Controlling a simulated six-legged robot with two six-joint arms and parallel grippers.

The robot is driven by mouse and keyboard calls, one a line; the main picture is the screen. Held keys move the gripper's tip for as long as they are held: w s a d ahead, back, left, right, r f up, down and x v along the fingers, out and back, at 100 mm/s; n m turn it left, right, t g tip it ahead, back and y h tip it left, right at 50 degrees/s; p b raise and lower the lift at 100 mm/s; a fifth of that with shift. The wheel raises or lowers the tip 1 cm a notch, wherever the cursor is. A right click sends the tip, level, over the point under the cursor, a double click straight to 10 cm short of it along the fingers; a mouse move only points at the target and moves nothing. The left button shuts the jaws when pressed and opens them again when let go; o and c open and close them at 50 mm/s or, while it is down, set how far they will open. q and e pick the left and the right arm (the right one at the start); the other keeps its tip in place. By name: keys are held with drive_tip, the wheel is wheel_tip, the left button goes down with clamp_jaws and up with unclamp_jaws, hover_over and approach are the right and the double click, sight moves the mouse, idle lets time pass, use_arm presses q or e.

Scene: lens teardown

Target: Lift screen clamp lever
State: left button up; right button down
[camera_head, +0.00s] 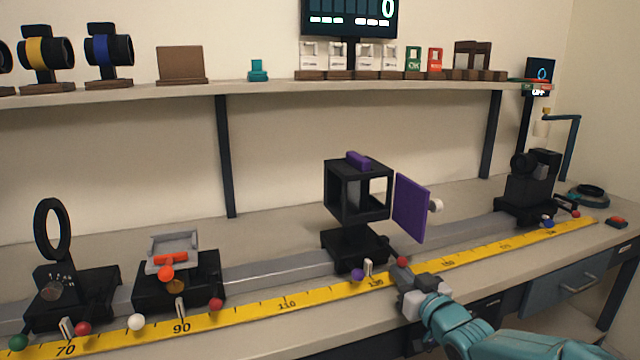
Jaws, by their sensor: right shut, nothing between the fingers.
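A black open box frame (357,190) with a purple panel (411,208) at its right side stands on a black carriage (355,250) on the rail. At the carriage's front are a purple ball knob (357,274) and a red ball knob (401,262), which looks like the end of a clamp lever. My right gripper (402,275) comes from the lower right, shut and empty. Its tip is right by the red knob; I cannot tell whether they touch. The lever's arm is mostly hidden. My left gripper is out of view.
A yellow scale (270,310) runs along the front of the grey rail (280,267). Carriages with a ring holder (52,231) and a grey tray (172,252) stand left; a black device (530,185) stands right. A shelf (270,88) hangs behind.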

sight(405, 263)
drive_tip(key=shift+r, duration=0.15)
drive_tip(key=shift+w+a+r+p, duration=0.1)
drive_tip(key=shift+w+r+p, duration=0.05)
drive_tip(key=shift+r+p, duration=0.7)
drive_tip(key=shift+w+r+p, duration=0.1)
drive_tip(key=shift+r+p, duration=0.4)
drive_tip(key=shift+r, duration=0.55)
drive_tip(key=shift+s+f+b, duration=0.35)
drive_tip(key=shift+b, duration=0.2)
drive_tip(key=b+v, duration=0.2)
drive_tip(key=v, duration=0.1)
drive_tip(key=b+v, duration=0.1)
drive_tip(key=v, duration=0.1)
drive_tip(key=shift+s+f, duration=0.2)
drive_tip(key=shift+f, duration=0.2)
drive_tip(key=shift+s+d, duration=0.35)
drive_tip(key=shift+s, duration=0.1)
